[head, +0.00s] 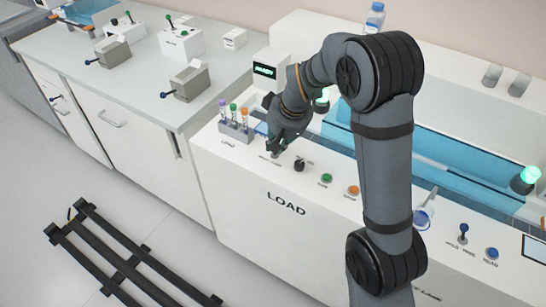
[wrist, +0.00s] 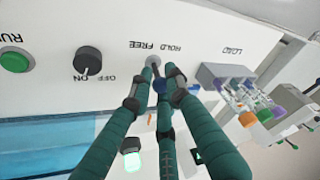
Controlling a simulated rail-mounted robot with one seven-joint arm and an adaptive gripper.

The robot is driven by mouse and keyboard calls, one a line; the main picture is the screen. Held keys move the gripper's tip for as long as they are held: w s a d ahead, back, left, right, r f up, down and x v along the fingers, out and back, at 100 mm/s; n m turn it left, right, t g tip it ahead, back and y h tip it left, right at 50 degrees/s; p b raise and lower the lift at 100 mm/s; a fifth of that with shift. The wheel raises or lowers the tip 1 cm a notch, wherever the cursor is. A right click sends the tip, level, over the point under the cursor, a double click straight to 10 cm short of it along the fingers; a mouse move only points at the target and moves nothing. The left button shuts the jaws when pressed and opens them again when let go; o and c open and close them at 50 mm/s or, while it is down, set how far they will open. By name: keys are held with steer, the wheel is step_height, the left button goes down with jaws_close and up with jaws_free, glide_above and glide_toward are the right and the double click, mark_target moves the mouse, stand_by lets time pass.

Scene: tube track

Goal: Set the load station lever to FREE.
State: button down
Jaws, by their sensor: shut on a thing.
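The load station lever (wrist: 159,84) has a blue knob and a grey round base, and it stands on the white LOAD panel (head: 240,169). In the wrist view the labels FREE and HOLD are printed upside down beside its base, FREE on the left and HOLD on the right. In the head view my gripper (head: 276,146) is low over the panel and hides most of the lever. I cannot tell clearly which label the lever leans to.
A black OFF/ON knob (wrist: 88,60) and a green RUN button (wrist: 15,61) are beside the lever. A rack of capped tubes (head: 236,130) stands close on its other side. An orange button (head: 353,191) and another blue-knobbed lever (head: 463,230) are farther right.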

steer(key=shift+s+d+f+t+y+b, duration=0.2)
steer(key=shift+t+y+b, duration=0.3)
steer(key=shift+b, duration=1.9)
steer(key=shift+s+d+f+t+y+b, duration=0.1)
steer(key=shift+d+f+t+y+b, duration=0.35)
steer(key=shift+b, duration=1.95)
steer(key=y+b, duration=0.1)
steer(key=b, duration=0.2)
steer(key=shift+r, duration=0.35)
steer(key=shift+s+r+y+b, duration=0.1)
steer(key=shift+r+y+b, duration=0.15)
steer(key=shift+b, duration=0.25)
steer(key=c, duration=1.7)
jaws_free()
steer(key=shift+f, duration=0.1)
steer(key=shift+d, duration=0.1)
steer(key=v, duration=1.2)
steer(key=shift+s, duration=0.15)
steer(key=shift+f, duration=0.1)
